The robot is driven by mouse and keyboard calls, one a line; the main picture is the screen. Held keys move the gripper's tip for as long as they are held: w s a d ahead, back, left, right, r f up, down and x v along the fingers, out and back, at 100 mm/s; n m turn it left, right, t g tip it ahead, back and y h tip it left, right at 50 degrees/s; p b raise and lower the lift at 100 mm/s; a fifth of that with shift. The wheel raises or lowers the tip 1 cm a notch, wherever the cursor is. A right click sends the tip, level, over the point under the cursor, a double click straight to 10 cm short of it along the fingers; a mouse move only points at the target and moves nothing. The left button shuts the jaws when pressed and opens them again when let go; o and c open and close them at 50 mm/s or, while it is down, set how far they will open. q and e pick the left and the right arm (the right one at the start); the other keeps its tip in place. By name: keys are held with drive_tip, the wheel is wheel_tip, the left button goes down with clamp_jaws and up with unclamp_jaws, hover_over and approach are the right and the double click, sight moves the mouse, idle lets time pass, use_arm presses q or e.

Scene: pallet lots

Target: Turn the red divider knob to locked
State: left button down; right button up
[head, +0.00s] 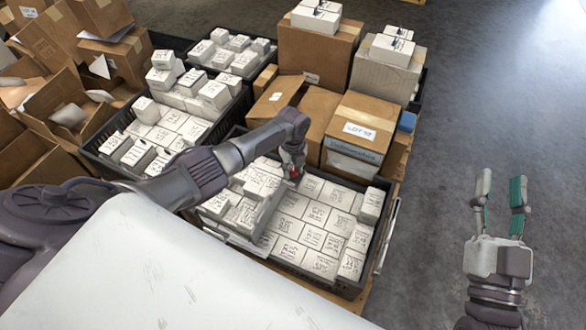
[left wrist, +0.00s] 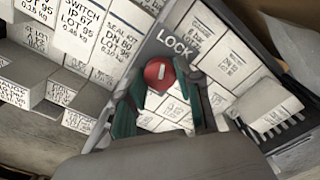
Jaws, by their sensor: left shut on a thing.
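The red divider knob (left wrist: 159,74) shows in the left wrist view as a round cap with a short white mark. It sits on a grey divider (left wrist: 150,48) beside the printed word LOCK, which is up and right of it. In the head view only a bit of the red knob (head: 294,174) shows under my left gripper (head: 292,166). In the left wrist view the teal fingers of my left gripper (left wrist: 158,88) are on both sides of the knob, shut on it. My right gripper (head: 502,192) is open and empty over the floor at the right.
The divider stands in a black crate (head: 345,288) filled with white labelled boxes. A second black crate (head: 110,170) of white boxes is behind and left. Brown cartons (head: 355,135) stand at the back, and open cartons (head: 50,100) at far left. Grey floor (head: 480,90) is clear at right.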

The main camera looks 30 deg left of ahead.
sight(293, 171)
idle(0.3)
use_arm(q)
drive_tip(key=c, duration=0.8)
unclamp_jaws()
drive_tip(key=shift+o, duration=0.2)
drive_tip(key=shift+r, duration=0.1)
drive_tip(key=shift+r, duration=0.2)
wheel_tip(293, 171, up, 12)
drive_tip(key=shift+f, duration=0.25)
